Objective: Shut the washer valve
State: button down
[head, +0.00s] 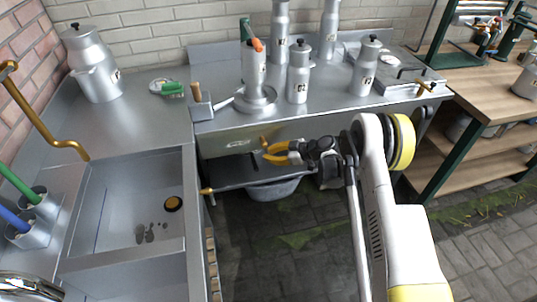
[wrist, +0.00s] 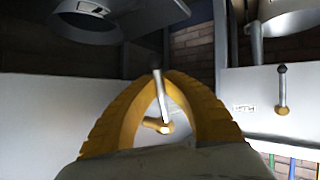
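A valve with a grey lever and a brass base (wrist: 157,124) sits on the pale front panel in the wrist view, framed by my yellow fingers. I cannot tell whether it is the washer valve. My gripper (wrist: 163,76) has its fingers curved towards each other around this lever, one on each side. Whether the tips press on the lever is unclear. In the head view my gripper (head: 267,152) is at the front of the steel counter, just below a small brass fitting (head: 264,140). A second upright lever valve (wrist: 282,90) stands to the right in the wrist view.
A sink (head: 130,210) with another brass fitting (head: 207,191) on its side is at the left. Metal churns (head: 298,75) stand on the counter (head: 215,70). A grey tub (head: 272,190) lies beneath. A wooden shelf (head: 480,85) is at the right.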

jog(key=shift+w+d+r+n+t+h+p, duration=0.2)
jog(key=shift+d+r+n+h+p, duration=0.35)
jog(key=shift+h, duration=0.9)
jog(key=shift+w+d+r+n+t+h+p, duration=0.2)
jog(key=shift+d+r+n+h+p, duration=0.35)
jog(key=shift+h, duration=0.95)
jog(key=shift+w+d+r+n+t+h+p, duration=0.1)
jog(key=shift+d+r+n+t+h+p, duration=0.35)
jog(key=shift+h, duration=1)
jog(key=shift+d+r, duration=0.2)
jog(key=shift+d, duration=0.05)
jog(key=c, duration=1.5)
grip_release()
jog(key=v, duration=1.2)
jog(key=shift+w+r, duration=0.1)
